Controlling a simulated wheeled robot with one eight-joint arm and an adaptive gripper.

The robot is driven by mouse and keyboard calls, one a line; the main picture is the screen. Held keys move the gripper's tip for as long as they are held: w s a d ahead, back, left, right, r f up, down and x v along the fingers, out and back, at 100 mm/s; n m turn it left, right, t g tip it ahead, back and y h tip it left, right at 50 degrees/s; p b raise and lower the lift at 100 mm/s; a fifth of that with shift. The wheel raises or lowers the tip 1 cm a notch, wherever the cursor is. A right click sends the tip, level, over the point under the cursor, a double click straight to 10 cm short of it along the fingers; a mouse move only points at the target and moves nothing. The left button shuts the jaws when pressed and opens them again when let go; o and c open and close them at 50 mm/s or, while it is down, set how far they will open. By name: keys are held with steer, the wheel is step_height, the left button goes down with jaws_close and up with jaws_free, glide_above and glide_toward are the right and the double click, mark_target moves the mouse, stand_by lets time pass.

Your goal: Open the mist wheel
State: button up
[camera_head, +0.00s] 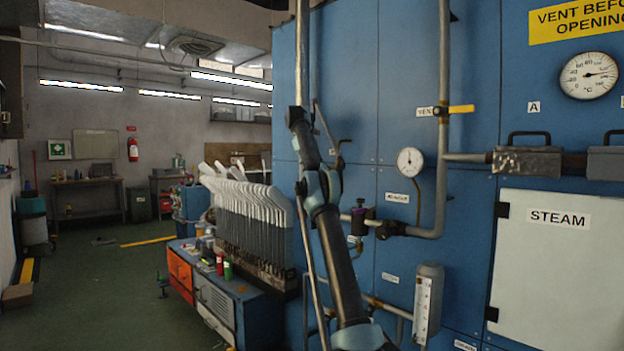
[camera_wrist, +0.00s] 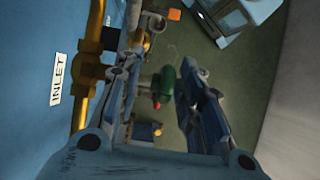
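I cannot clearly identify the mist wheel in either view. In the wrist view my gripper (camera_wrist: 160,78) has its two fingers spread apart, with nothing held between them. A rounded green thing (camera_wrist: 166,85) with a small red part shows in the gap, beyond the fingers; I cannot tell whether it is a wheel. A brass pipe (camera_wrist: 88,75) runs along the left of the fingers, beside a label reading INLET (camera_wrist: 57,78). In the head view my arm crosses in front of the blue panel (camera_head: 345,90), and my gripper cannot be made out there.
The blue panel carries grey pipes (camera_head: 443,90), a small gauge (camera_head: 410,161), a dark purple fitting (camera_head: 358,214), a sight glass (camera_head: 427,303) and a white STEAM door (camera_head: 555,265). A bench (camera_head: 240,297) with white sock boards (camera_head: 250,215) stands left. The green floor (camera_head: 100,290) further left is mostly clear.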

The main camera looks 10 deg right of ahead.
steer(key=shift+s+f+t, duration=0.1)
steer(key=shift+s+t, duration=0.1)
steer(key=shift+t, duration=0.1)
steer(key=shift+t+y, duration=0.7)
steer(key=shift+t, duration=0.1)
